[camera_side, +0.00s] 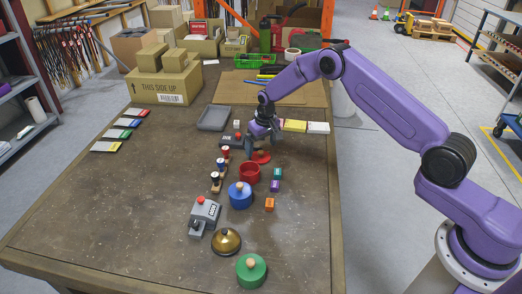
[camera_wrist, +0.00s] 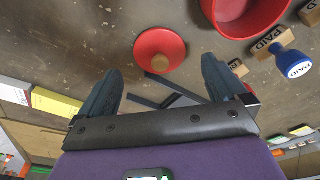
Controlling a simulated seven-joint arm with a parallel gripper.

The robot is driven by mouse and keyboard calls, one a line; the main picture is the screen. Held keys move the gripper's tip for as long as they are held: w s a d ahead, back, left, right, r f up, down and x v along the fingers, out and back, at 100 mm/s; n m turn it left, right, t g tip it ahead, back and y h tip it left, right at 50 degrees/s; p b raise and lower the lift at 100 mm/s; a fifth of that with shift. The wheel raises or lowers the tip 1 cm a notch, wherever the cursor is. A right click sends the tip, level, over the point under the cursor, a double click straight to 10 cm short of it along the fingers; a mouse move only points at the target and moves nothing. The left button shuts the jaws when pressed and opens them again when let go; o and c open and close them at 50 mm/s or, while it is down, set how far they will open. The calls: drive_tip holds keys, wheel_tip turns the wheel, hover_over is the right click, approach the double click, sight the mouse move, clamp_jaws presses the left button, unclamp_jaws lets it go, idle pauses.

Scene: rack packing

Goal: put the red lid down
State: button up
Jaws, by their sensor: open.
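The red lid (camera_side: 262,157), a round disc with a wooden knob, lies on the table just behind the open red pot (camera_side: 249,175). The lid also shows in the wrist view (camera_wrist: 150,39), apart from the pot (camera_wrist: 228,17) at the upper right. My gripper (camera_side: 262,146) is over the lid, pointing down. In the wrist view my gripper (camera_wrist: 161,70) is open, with one finger on each side of the lid's knob and a gap to both. Nothing is held. In the side view the fingers partly hide the lid.
Several wooden stamps (camera_side: 221,164) stand left of the red pot. A blue lidded pot (camera_side: 240,200), a brass pot (camera_side: 226,246) and a green pot (camera_side: 251,275) stand nearer the camera. Small boxes (camera_side: 269,204) lie to the right. The table's left part is mostly clear.

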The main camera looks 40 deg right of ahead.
sight(264, 159)
wheel_tip(264, 159, up, 8)
drive_tip(key=s, duration=0.1)
drive_tip(key=s+a+r+n+g, duration=0.1)
drive_tip(key=s+a+r+n, duration=0.35)
drive_tip(key=s, duration=0.65)
drive_tip(key=s+a+r+n, duration=0.2)
drive_tip(key=s+a+r, duration=0.3)
drive_tip(key=s+r, duration=0.5)
drive_tip(key=s+d+n, duration=0.3)
drive_tip(key=s+d, duration=0.1)
drive_tip(key=s, duration=0.9)
drive_tip(key=s+d+n, duration=0.3)
drive_tip(key=s+d, duration=0.1)
drive_tip(key=s, duration=0.9)
drive_tip(key=shift+s+d+f+g, duration=0.2)
drive_tip(key=shift+d+f+g, duration=0.1)
drive_tip(key=shift+d, duration=0.1)
